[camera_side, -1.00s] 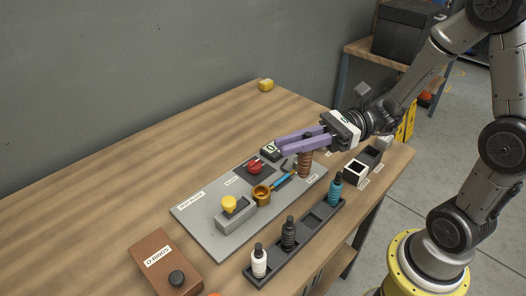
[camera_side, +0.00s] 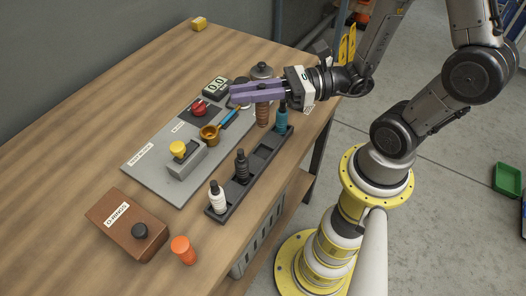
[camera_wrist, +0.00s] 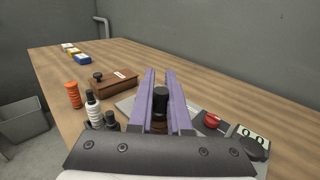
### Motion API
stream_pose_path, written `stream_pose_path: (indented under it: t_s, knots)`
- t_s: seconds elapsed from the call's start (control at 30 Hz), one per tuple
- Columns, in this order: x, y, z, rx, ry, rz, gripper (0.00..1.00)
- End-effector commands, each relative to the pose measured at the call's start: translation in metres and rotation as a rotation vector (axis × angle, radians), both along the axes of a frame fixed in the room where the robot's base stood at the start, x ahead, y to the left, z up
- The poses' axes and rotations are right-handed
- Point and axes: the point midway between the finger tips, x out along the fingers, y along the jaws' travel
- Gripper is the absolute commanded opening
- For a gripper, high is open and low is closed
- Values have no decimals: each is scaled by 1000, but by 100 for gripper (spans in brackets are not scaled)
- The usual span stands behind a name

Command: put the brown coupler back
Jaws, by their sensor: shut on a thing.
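The brown coupler (camera_side: 263,114) is a ribbed, upright cylinder. My gripper (camera_side: 238,95) has purple fingers and is shut on its upper part. In the wrist view its dark top (camera_wrist: 160,98) shows between the fingers. It is near the far right end of the dark rack (camera_side: 263,156), just left of the teal bottle (camera_side: 281,119). I cannot tell whether its base touches anything. The rack also holds a black coupler (camera_side: 242,166) and a white one (camera_side: 217,197), with empty space between the black and teal ones.
A grey plate (camera_side: 150,165) carries a yellow knob (camera_side: 178,148), a brass cup (camera_side: 210,133) and a red knob (camera_side: 199,107). The table's left side is clear.

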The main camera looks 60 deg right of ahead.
Motion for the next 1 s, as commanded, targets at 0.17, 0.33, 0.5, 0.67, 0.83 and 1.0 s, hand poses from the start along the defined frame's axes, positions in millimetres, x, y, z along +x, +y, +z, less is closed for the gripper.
stream_pose_path:
  t_s: [0.17, 0.33, 0.5, 0.67, 0.83, 1.0]
  knots:
    - [-9, 11, -10, 1, 0, 27, 0]
    - [-10, 12, -30, 4, 3, 31, 0]
    - [-9, 12, -43, 2, -1, 31, 0]
    - [-10, 12, -56, 2, 2, 31, 0]
    - [-10, 12, -77, 3, 3, 31, 0]
    - [-10, 12, -84, 1, -3, 31, 0]
